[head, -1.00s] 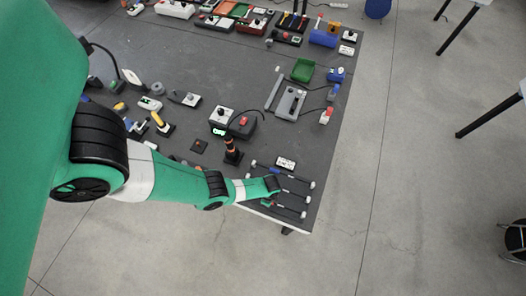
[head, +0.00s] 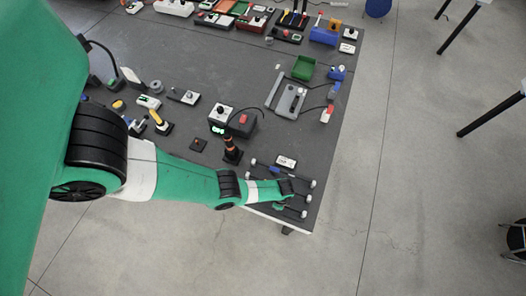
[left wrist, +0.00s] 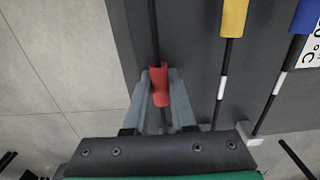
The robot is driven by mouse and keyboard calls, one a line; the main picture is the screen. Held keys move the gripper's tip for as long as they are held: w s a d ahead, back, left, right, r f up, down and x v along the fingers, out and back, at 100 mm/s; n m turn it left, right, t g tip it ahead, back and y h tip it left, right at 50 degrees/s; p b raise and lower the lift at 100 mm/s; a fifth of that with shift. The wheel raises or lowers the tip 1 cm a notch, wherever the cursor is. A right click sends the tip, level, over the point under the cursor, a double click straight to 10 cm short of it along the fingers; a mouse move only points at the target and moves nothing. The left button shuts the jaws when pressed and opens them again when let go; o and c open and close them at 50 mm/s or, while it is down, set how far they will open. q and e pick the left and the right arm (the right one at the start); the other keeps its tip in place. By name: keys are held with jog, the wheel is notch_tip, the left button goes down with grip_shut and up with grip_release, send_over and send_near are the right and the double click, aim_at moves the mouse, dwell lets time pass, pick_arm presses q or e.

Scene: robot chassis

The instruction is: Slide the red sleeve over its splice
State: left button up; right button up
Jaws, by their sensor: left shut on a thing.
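In the left wrist view a red sleeve (left wrist: 159,86) sits around a thin dark cable (left wrist: 153,35). My left gripper (left wrist: 159,92) is shut on the red sleeve, one grey finger at each side. No white splice band shows on the visible part of this cable; the part below the sleeve is largely hidden by the gripper. Beside it, a yellow sleeve (left wrist: 234,17) and a blue sleeve (left wrist: 305,16) sit on their own cables, each apart from a white band farther down. In the head view my left gripper (head: 289,196) is over the cables at the table's near right corner.
A white card with dark marks (head: 286,161) lies just behind the cables. A black post with orange bands (head: 231,149) stands left of them. A grey tray (head: 290,101) and green bin (head: 303,68) lie farther back. The table edge and floor are close by.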

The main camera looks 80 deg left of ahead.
pick_arm(q)
jog(key=shift+w+d, duration=0.25)
jog(key=shift+w, duration=0.1)
dwell(0.4)
jog(key=o, duration=0.6)
notch_tip(320, 180, up, 7)
jog(key=p, duration=0.7)
jog(key=shift+r, duration=0.1)
